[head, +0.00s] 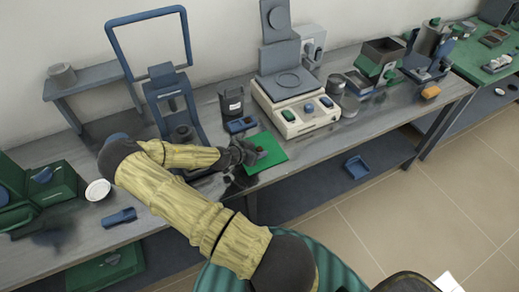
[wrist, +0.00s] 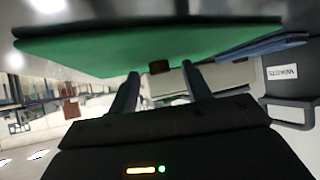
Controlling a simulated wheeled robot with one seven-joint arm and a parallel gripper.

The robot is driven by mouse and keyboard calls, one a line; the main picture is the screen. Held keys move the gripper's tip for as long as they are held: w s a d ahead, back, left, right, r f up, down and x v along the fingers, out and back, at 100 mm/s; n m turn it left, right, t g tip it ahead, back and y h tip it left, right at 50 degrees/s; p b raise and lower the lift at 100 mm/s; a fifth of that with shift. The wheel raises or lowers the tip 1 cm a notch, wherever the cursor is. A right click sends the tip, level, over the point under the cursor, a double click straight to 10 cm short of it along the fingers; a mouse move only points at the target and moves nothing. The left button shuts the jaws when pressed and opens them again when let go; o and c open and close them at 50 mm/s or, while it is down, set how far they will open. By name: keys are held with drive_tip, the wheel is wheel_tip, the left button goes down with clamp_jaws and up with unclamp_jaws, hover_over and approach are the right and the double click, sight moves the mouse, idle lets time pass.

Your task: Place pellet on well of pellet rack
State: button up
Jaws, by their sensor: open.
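A small brown pellet (wrist: 158,67) shows at the edge of the green mat (wrist: 90,45) in the wrist view. In the head view a small dark piece, likely the same pellet (head: 261,152), sits on the green mat (head: 272,161). My gripper (wrist: 160,72) is open, its two fingers on either side of the pellet in the picture; I cannot tell whether they touch it. In the head view my gripper (head: 250,152) is over the mat's left part. A small blue tray (head: 240,125) lies just behind the mat; I cannot tell whether it is the pellet rack.
A cream press-like device (head: 300,117) with coloured knobs stands behind the mat. A blue frame stand (head: 172,108) is near my forearm. The bench's front edge runs close by the mat.

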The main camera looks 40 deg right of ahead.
clamp_jaws()
idle(0.3)
drive_tip(key=shift+r, duration=0.1)
wheel_tip(320, 180, up, 10)
drive_tip(key=b, duration=0.1)
idle(0.5)
idle(0.7)
